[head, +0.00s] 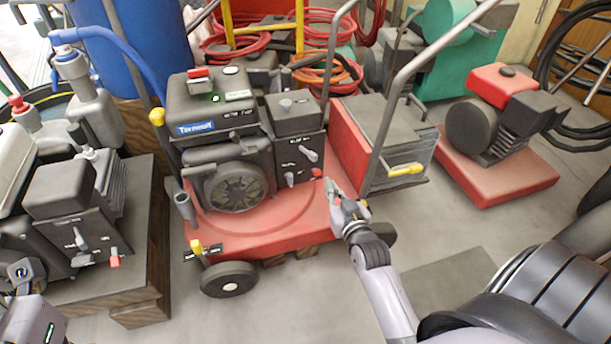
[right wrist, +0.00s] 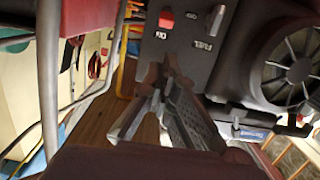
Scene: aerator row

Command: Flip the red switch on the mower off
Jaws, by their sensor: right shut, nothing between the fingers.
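The mower (head: 265,232) has a red deck, wheels and a dark engine with a blue label. A small red switch (head: 317,173) sits low on the right of its front panel, beside a grey lever. In the right wrist view the red switch (right wrist: 166,20) shows at the top on the dark panel, near the word FUEL. My right gripper (head: 334,187) is just below and right of the switch. In the right wrist view its closed fingers (right wrist: 164,66) point at the panel, with a gap to the switch. They hold nothing.
A similar engine (head: 65,200) with its own red switch (head: 115,262) stands on a pallet at left. The mower's handle bar (head: 385,100) rises right of the panel. A red machine (head: 497,130) stands at right. Hoses (head: 325,60) hang behind. Bare floor lies in front.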

